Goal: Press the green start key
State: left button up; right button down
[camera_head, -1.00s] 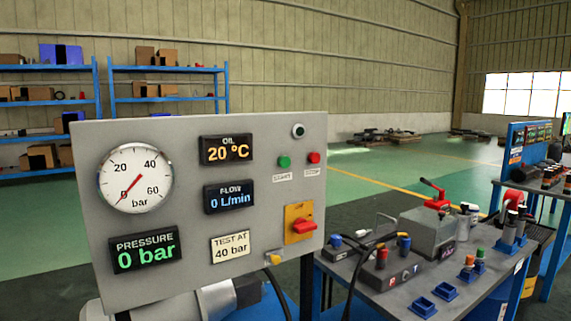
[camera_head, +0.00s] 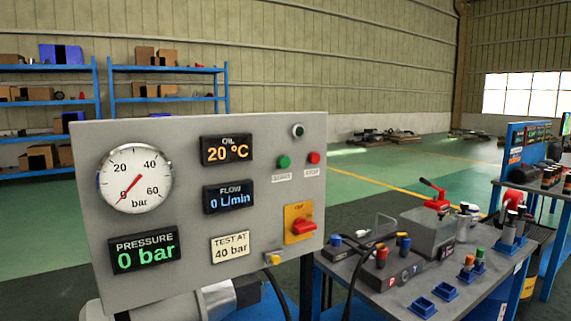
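The green start key (camera_head: 284,162) is a small round button on the upper right of the grey control panel (camera_head: 200,280), with a START label (camera_head: 282,177) under it. The red stop button (camera_head: 314,158) sits just to its right with its own label. The pressure gauge (camera_head: 135,180) needle points at 0, and the pressure display (camera_head: 144,251) reads 0 bar. Neither of my grippers is in view.
A grey bench (camera_head: 400,290) with a valve block, hoses and several coloured fittings stands to the right of the panel. Another blue bench (camera_head: 560,195) is at the far right. Blue shelves (camera_head: 165,69) stand behind. The space before the panel looks clear.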

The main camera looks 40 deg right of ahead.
aim_at(283, 162)
jog(key=u, duration=2.1)
jog(key=k, duration=1.2)
jog(key=z, duration=1.35)
jog(key=i, duration=0.5)
